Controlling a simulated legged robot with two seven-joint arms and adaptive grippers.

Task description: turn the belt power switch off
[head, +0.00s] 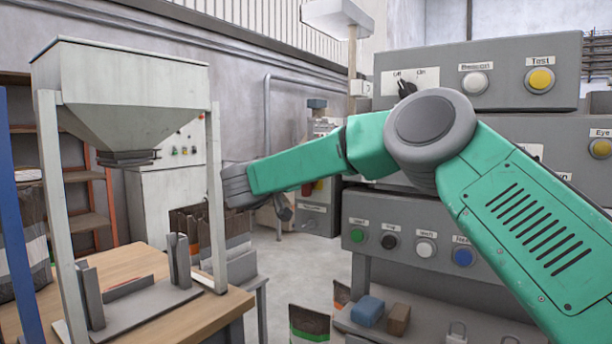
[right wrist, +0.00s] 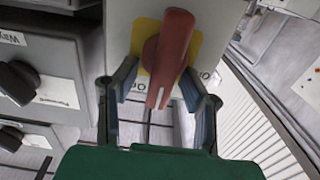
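A red rotary handle (right wrist: 172,50) sits on a yellow square plate (right wrist: 196,45) on a pale panel in the right wrist view. It points down and slightly left in that picture. My right gripper (right wrist: 160,88) is open, with one finger on each side of the handle's lower end and a visible gap on both sides. My left gripper is not in view. No label reading belt power is legible.
In the head view, a grey control box with a black Off/On selector (head: 404,88) and Beacon and Test buttons stands at right, above button panels. A hopper (head: 120,95) on a wooden table stands at left. Black knobs (right wrist: 18,83) are left of the gripper in the wrist view.

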